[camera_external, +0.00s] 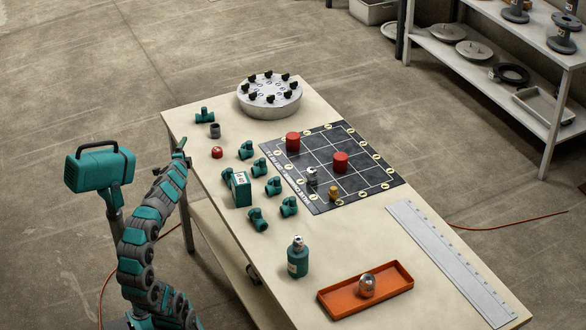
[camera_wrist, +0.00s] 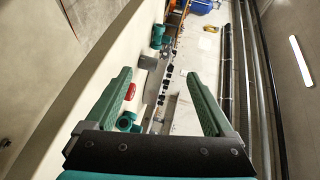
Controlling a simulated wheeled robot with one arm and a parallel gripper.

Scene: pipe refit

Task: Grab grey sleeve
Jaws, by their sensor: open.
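The grey sleeve (camera_external: 215,130) is a small dark-grey cylinder standing near the table's far left corner, between a teal pipe fitting and a red cap. In the wrist view the grey sleeve (camera_wrist: 147,62) shows beyond the fingertips, toward the left finger. My gripper (camera_external: 182,144) is at the table's left edge, left of the sleeve and apart from it. In the wrist view my gripper (camera_wrist: 160,78) has its two green fingers spread wide, with nothing held between them.
A teal fitting (camera_external: 204,115) lies just behind the sleeve and a red cap (camera_external: 217,152) just in front. Several teal fittings (camera_external: 260,167) and a teal box (camera_external: 239,189) stand nearer. A round flange (camera_external: 269,97) with black knobs sits to the right.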

